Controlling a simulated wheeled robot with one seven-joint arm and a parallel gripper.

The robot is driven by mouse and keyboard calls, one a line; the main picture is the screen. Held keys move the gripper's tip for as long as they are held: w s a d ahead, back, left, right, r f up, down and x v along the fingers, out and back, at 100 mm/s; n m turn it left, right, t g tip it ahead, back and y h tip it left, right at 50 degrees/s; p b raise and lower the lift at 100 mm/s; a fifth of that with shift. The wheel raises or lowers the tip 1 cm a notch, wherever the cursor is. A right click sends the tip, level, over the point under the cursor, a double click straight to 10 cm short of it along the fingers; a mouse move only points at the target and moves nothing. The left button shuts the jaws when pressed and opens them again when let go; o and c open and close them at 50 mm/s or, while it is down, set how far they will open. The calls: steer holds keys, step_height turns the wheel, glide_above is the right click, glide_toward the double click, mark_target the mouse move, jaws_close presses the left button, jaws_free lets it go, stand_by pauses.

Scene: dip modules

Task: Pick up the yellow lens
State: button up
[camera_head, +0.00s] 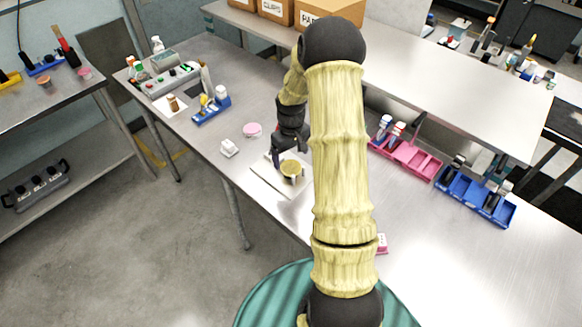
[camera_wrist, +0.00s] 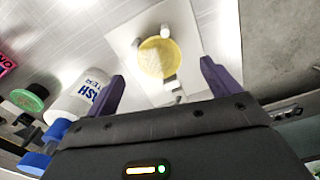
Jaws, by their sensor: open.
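The yellow lens (camera_wrist: 156,58) is a round, translucent yellow disc in the wrist view. It is over a white square plate (camera_wrist: 125,40), with small pale holder parts at its edge. In the head view the lens (camera_head: 291,169) also shows over the white plate (camera_head: 270,183) on the bench. My gripper (camera_wrist: 162,69) is open and empty. Its two purple fingers stand wide apart, with the lens beyond their tips and between them in the wrist view. In the head view my arm hides part of the gripper and the plate's right side.
A white wash bottle (camera_wrist: 80,95) with a blue cap is close to the left finger in the wrist view. A small white item (camera_head: 229,148) and a pink disc (camera_head: 252,130) lie left of the plate. Pink bins (camera_head: 408,160) and blue bins (camera_head: 476,198) stand right.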

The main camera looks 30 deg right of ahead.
mark_target(291, 167)
steer(key=shift+w+d+f+p, duration=0.15)
steer(key=shift+f+p, duration=0.85)
steer(key=shift+f, duration=1.3)
steer(key=c, duration=1.1)
